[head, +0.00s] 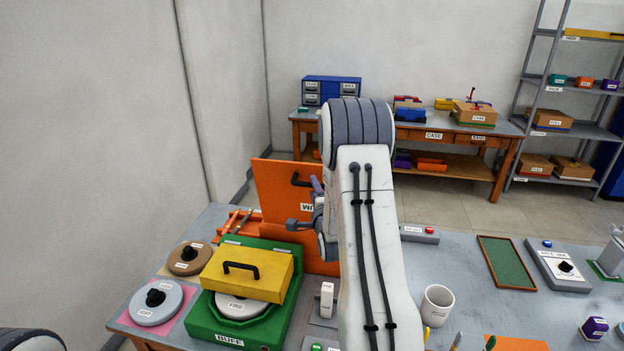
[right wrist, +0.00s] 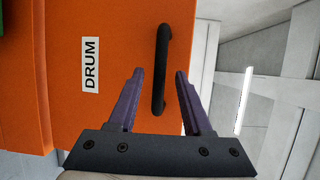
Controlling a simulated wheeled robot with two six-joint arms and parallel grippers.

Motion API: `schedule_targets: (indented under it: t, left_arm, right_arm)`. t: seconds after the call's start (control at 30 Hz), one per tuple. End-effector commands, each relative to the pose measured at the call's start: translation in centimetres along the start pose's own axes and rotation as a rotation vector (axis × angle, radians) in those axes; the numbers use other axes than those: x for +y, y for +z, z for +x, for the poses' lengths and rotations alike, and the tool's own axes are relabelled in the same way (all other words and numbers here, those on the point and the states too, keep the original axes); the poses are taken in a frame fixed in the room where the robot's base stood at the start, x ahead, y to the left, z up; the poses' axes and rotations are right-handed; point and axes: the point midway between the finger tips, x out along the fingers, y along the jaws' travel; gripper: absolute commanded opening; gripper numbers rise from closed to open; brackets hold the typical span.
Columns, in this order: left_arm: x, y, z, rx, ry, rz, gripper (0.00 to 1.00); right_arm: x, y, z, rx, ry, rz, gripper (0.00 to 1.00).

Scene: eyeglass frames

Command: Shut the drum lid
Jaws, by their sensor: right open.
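The drum lid (head: 272,190) is a flat orange panel standing open and upright in the head view, above an orange body (head: 318,262) partly hidden by my right arm. A black bar handle (head: 297,179) is on the lid; the handle (right wrist: 161,68) and the DRUM label (right wrist: 91,62) show in the right wrist view. My right gripper (head: 307,206) is in front of the lid, open. In the right wrist view its purple fingers (right wrist: 160,73) lie on either side of the handle's lower part; contact cannot be told. My left gripper is out of view.
A green BUFF box (head: 208,322) with a yellow lid (head: 245,275) stands left of the drum. A white mug (head: 437,305) and a green tray (head: 506,262) are right of my arm.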

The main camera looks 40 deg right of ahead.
Motion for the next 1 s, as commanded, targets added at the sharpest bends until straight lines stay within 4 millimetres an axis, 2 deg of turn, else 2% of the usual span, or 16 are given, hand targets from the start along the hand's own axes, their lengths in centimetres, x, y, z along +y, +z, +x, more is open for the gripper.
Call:
schedule_targets:
  t: [0.03, 0.2, 0.57, 0.6, 0.7, 1.0]
  left_arm:
    - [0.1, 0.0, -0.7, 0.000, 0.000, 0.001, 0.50]
    - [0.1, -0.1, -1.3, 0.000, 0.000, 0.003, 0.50]
    - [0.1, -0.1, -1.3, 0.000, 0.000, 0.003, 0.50]
    - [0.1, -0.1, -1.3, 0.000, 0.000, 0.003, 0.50]
    - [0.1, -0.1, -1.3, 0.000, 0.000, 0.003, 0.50]
    - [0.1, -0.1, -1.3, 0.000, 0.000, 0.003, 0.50]
  right_arm:
    - [-0.2, 0.0, 0.8, 0.000, 0.002, 0.000, 0.50]
    - [-0.1, 0.0, 2.4, 0.000, 0.001, 0.000, 0.50]
    - [0.1, 0.0, 2.9, 0.001, 0.001, -0.001, 0.50]
    - [0.1, 0.0, 2.9, 0.001, 0.001, -0.001, 0.34]
    - [0.1, -0.1, 2.9, 0.001, 0.001, -0.001, 0.00]
    - [0.1, -0.1, 2.9, 0.001, 0.002, -0.001, 0.00]
